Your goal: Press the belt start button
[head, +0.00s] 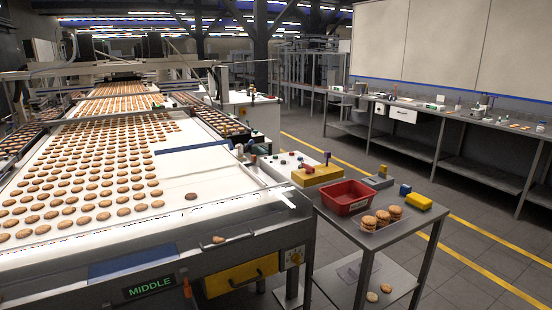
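The biscuit belt (185,198) runs away from me on the left, with many rows of brown biscuits on its white surface. Beside its right edge is a pale control panel (283,160) with several small coloured buttons, green and red among them. A yellow box (318,177) with a red knob and a blue part stands just in front of the panel. Which button is the belt start button is too small to tell. My gripper is not in view, and nothing of my arm shows near the panel.
A grey metal cart (393,238) at the lower right bears a red bin (346,204), stacked biscuits (383,216) and a yellow block (418,201). A long workbench (452,115) lines the right wall. Open floor with yellow lines lies between cart and bench.

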